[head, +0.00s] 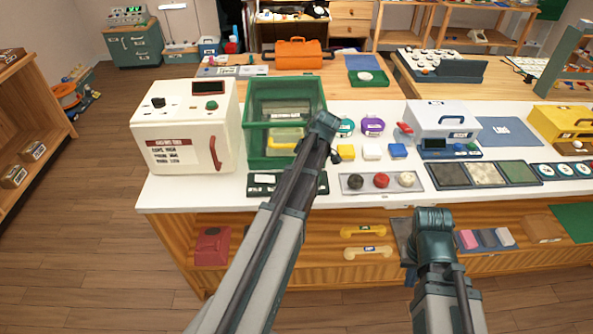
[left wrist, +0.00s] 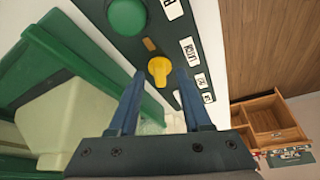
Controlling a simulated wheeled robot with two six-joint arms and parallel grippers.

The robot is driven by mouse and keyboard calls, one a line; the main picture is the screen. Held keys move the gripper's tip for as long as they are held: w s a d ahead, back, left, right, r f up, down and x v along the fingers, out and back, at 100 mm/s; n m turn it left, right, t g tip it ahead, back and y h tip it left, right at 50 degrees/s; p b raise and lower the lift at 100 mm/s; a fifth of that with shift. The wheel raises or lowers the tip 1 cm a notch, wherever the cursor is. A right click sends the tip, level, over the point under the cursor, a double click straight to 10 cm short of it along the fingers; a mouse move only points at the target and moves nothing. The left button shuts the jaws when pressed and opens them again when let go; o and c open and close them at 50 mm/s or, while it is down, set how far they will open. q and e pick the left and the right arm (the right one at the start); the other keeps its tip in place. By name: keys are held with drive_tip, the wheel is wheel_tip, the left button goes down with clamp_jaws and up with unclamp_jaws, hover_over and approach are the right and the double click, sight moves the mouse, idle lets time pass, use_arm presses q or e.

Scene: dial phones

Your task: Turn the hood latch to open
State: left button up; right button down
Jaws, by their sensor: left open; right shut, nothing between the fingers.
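The green hood box (head: 258,150) stands on the white counter, with a pale yellow block inside. A dark control panel (head: 262,186) with white labels lies in front of it, partly hidden by my left arm. In the left wrist view the panel has a yellow knob (left wrist: 159,66) and a green button (left wrist: 127,17). My left gripper (left wrist: 159,78) is open, with a finger on each side of the knob; I cannot tell whether they touch it. In the head view its fingers are hidden. My right gripper (head: 410,276) is shut and empty, low before the counter front.
A white cabinet (head: 185,128) with a red handle stands left of the hood box. Right of it are coloured blocks, a tray (head: 353,185) of round knobs and a white case (head: 441,118). Handles and other items lie on the shelf below the counter top.

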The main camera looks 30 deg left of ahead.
use_arm(q)
drive_tip(key=shift+r, duration=0.15)
drive_tip(key=s+p+v, duration=0.1)
drive_tip(key=p+v, duration=1.1)
drive_tip(key=v, duration=0.1)
drive_tip(key=shift+w+d+r+p, duration=0.15)
drive_tip(key=shift+w+r+p, duration=0.1)
drive_tip(key=shift+w+p, duration=0.2)
